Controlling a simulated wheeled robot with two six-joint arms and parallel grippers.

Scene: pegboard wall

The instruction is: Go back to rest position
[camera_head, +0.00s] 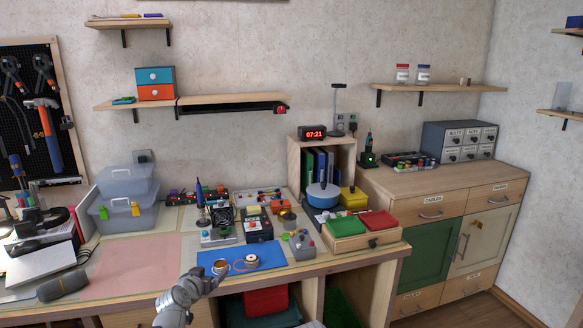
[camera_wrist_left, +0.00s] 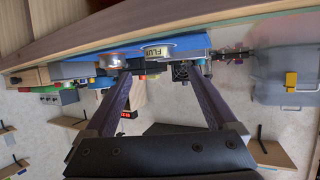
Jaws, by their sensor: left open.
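My left arm (camera_head: 178,302) comes in from the bottom of the head view. My left gripper (camera_head: 222,272) is at the front edge of the workbench, by the blue mat (camera_head: 212,256). In the left wrist view, which is upside down, its two dark fingers (camera_wrist_left: 157,76) are spread wide with nothing held between them. A tin marked FLUX (camera_wrist_left: 158,52) and a round spool (camera_wrist_left: 113,59) sit on the blue mat beyond the fingers. My right gripper is in neither view.
The workbench holds a grey clear bin (camera_head: 128,212), a pink mat (camera_head: 146,263), electronics and a wooden tray (camera_head: 345,241) with green and red boxes. A wooden cabinet (camera_head: 460,190) stands at right. Shelves (camera_head: 200,100) hang on the wall.

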